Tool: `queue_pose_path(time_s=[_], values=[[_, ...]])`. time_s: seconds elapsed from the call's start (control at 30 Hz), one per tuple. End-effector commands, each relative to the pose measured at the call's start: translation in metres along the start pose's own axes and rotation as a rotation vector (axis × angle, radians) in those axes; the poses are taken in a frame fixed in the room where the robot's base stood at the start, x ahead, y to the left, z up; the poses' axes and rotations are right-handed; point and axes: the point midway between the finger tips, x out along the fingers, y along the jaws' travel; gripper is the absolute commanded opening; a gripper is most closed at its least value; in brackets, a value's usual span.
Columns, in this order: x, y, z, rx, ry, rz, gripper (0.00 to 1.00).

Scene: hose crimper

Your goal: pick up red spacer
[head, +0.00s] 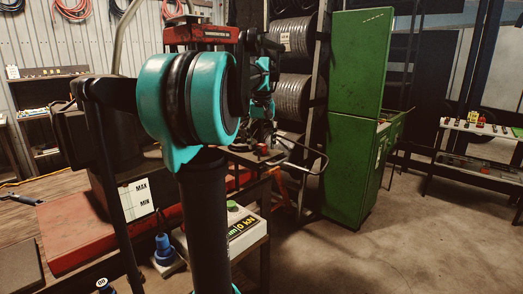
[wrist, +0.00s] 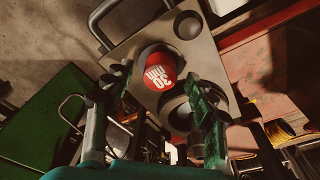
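The red spacer (wrist: 158,70) is a round red piece with white "30 mm" lettering that reads upside down in the wrist view. It sits on a grey plate (wrist: 134,50), beside a dark round recess and a dark knob-like round. My gripper (wrist: 157,80) is open, its two fingers apart on the left and right of the spacer in the picture. I see no contact, and the remaining distance is hard to tell.
The grey plate has bar handles (wrist: 98,22) at its edges. A green cabinet (head: 355,110) stands right of my gripper in the head view. A red machine part (wrist: 262,65) lies right of the plate in the wrist view. Open floor (head: 400,240) shows at right.

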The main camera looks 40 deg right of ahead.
Motion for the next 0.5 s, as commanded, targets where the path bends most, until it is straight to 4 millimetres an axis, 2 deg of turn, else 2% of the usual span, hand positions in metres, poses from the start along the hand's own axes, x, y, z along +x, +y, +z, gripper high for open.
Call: queue_pose_path(time_s=[0.07,0.4,0.5], values=[[-0.0001,0.0,0.0,0.0,0.0,0.0,0.43],[-0.0003,0.0001,0.0,0.0,0.0,0.0,0.01],[-0.0005,0.0001,0.0001,0.0,0.0,0.0,0.0]])
